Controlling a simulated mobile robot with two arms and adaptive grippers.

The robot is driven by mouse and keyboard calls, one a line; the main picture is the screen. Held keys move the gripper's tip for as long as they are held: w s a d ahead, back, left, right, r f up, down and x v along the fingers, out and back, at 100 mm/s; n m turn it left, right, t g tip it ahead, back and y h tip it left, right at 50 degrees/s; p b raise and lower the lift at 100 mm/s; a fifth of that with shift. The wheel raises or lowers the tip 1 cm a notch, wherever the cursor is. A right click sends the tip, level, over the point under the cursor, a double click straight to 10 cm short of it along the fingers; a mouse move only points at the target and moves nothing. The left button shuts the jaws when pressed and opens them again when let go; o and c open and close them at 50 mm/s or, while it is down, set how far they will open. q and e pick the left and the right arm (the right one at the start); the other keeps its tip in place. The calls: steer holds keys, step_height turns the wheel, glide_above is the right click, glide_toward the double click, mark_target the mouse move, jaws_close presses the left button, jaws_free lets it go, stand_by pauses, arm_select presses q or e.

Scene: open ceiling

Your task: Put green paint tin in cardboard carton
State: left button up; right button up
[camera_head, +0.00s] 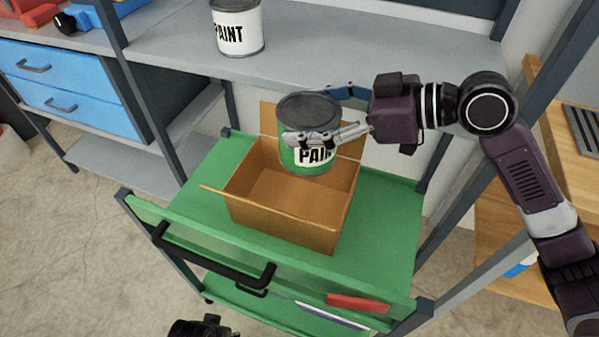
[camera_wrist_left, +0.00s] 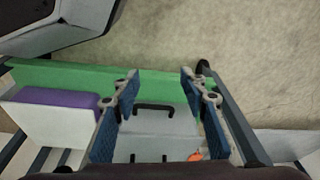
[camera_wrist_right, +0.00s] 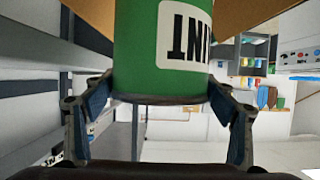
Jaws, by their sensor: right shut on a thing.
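The green paint tin (camera_head: 310,125) has a grey lid and a white label reading PAINT. My right gripper (camera_head: 310,138) is shut on it and holds it upright above the back of the open cardboard carton (camera_head: 285,222). The carton stands on a green cart and its visible floor is empty. In the right wrist view the tin (camera_wrist_right: 135,50) sits between the fingers (camera_wrist_right: 160,95), with carton flaps behind it. My left gripper (camera_wrist_left: 160,85) is open and empty in the left wrist view, over a green edge and grey surfaces.
The green cart (camera_head: 390,235) has a black handle (camera_head: 210,258) at the front and a red item (camera_head: 358,303) on its lower shelf. A white paint tin (camera_head: 237,28) stands on the grey shelf behind. Blue drawers (camera_head: 70,85) are at left.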

arm_select(q)
steer(key=w+b+v, duration=0.3)
steer(key=b+v, duration=0.1)
steer(key=v, duration=1)
steer(key=shift+w+r+t, duration=0.3)
steer(key=shift+r+t, duration=0.1)
steer(key=shift+r, duration=0.4)
arm_select(e)
step_height(320, 180, down, 19)
steer(key=o, duration=1.6)
steer(key=shift+f, duration=0.25)
steer(key=shift+o, duration=0.9)
